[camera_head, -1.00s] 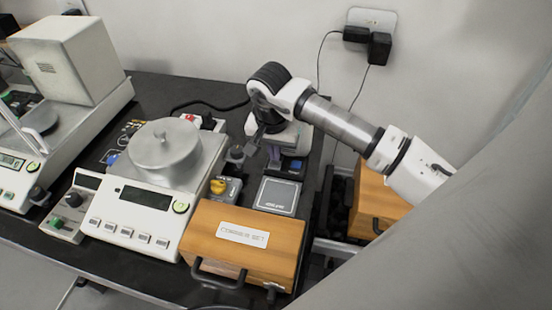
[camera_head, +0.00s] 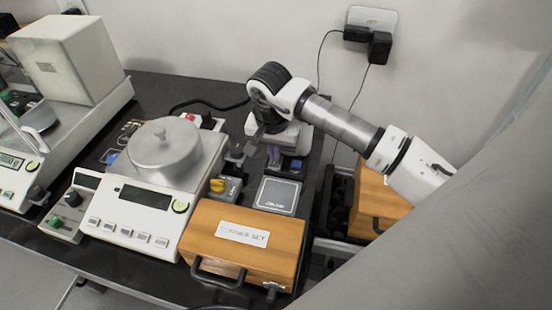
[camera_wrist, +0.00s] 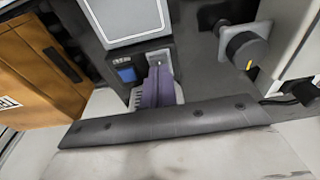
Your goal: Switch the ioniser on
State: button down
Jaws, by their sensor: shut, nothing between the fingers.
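My gripper (camera_head: 273,157) is shut and empty, pointing down at the back right of the dark bench. In the wrist view its purple-grey fingers (camera_wrist: 158,88) are together beside a dark box with a blue switch (camera_wrist: 127,74). In the head view the blue switch (camera_head: 296,164) is just right of the fingers. No readable label tells which device is the ioniser. I cannot tell whether the fingers touch the box or the switch position.
A square grey plate (camera_head: 278,196) and a wooden case (camera_head: 244,244) stand in front of my gripper. A yellow knob (camera_head: 217,186) is left of the plate. A balance (camera_head: 150,198) with a round metal pan lid stands further left. A wall and plugs (camera_head: 379,46) are behind.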

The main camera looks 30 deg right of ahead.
aim_at(275, 163)
jog(key=shift+f+b, duration=0.7)
jog(key=shift+b, duration=0.05)
jog(key=shift+r, duration=0.1)
dwell(0.3)
jog(key=shift+r+p, duration=1.25)
jog(key=shift+r, duration=2.15)
jog(key=shift+r, duration=0.1)
